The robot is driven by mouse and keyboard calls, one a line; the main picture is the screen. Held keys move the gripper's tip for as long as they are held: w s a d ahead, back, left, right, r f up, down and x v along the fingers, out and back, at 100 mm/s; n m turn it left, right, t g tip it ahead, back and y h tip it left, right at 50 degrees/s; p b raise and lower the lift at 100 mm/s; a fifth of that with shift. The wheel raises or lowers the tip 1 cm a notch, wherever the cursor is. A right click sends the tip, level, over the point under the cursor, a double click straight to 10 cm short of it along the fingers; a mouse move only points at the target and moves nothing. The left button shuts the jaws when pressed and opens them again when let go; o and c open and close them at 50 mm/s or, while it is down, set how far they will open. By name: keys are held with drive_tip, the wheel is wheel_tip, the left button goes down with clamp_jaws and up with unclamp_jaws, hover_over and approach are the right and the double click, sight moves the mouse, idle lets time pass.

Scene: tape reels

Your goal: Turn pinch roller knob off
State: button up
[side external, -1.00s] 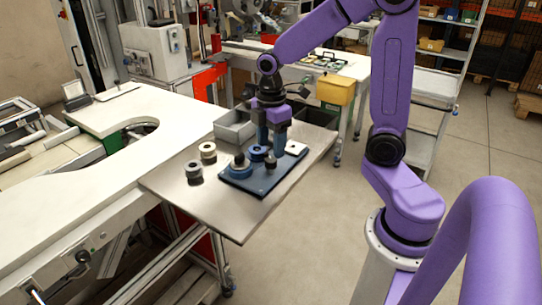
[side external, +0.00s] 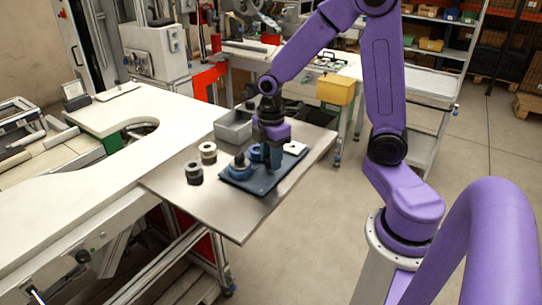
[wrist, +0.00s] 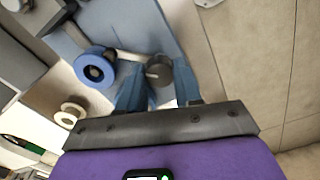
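The dark grey, round pinch roller knob (wrist: 158,71) stands on the blue deck plate (wrist: 150,20), and a small pointer line shows on it in the wrist view. My gripper (wrist: 160,62) is over it with its blue fingers apart, one on each side of the knob. I cannot tell whether either finger touches it. A blue reel (wrist: 95,68) sits on the deck beside the left finger. In the side external view my gripper (side external: 272,165) is low over the right part of the deck plate (side external: 250,185) and hides the knob.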

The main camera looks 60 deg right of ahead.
drive_tip(key=m, duration=0.5)
drive_tip(key=shift+m, duration=0.4)
drive_tip(key=m, duration=0.5)
drive_tip(key=shift+m, duration=0.3)
idle(0.4)
drive_tip(key=o, duration=1)
drive_tip(key=shift+o, duration=0.2)
wheel_tip(320, 180, up, 18)
drive_tip(key=shift+f, duration=0.25)
drive_tip(key=shift+a+f, duration=0.1)
